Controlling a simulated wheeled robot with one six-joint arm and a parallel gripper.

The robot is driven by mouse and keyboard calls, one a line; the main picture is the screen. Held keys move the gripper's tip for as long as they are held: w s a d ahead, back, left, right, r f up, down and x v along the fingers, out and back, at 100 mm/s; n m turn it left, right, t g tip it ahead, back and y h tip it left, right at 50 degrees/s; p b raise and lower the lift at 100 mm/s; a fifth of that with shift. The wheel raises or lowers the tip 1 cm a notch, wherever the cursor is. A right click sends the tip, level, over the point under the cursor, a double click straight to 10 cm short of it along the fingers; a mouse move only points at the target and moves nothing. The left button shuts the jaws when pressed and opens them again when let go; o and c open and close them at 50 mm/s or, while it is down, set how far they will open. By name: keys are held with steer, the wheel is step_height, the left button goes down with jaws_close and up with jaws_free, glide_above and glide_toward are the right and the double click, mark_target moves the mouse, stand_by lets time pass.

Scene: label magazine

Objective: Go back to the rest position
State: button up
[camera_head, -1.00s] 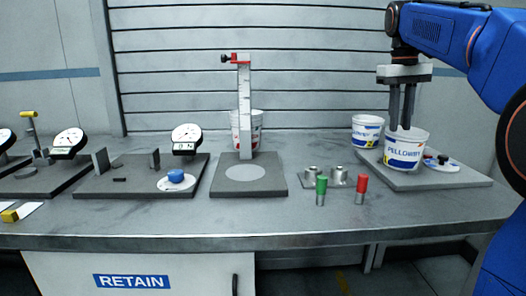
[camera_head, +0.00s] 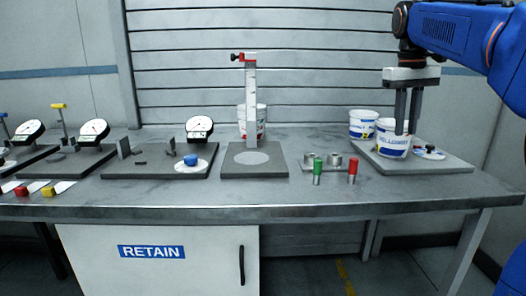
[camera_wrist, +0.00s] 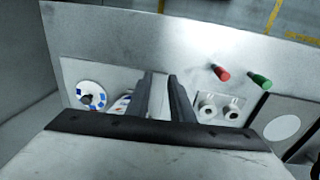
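The tub stands on a grey board (camera_head: 450,168). In the head view the fingers overlap the tub; their exact height above it is hard to tell.
A white-blue disc with a black knob (camera_head: 430,153) lies on the board. Another tub (camera_head: 362,124) stands behind it. Red (camera_head: 352,170) and green (camera_head: 317,172) pegs stand left, by metal holders (camera_head: 335,161). A height gauge (camera_head: 251,100) and dial gauges (camera_head: 199,128) stand further left.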

steer(key=s+a+f+t, duration=0.2)
steer(key=s+a+f, duration=0.2)
steer(key=s+f, duration=1)
steer(key=s+a+f+t+y, duration=0.1)
steer(key=s+a+f, duration=0.4)
steer(key=s+f, duration=0.9)
step_height(320, 180, down, 3)
steer(key=shift+f+t, duration=0.2)
steer(key=shift+t, duration=0.5)
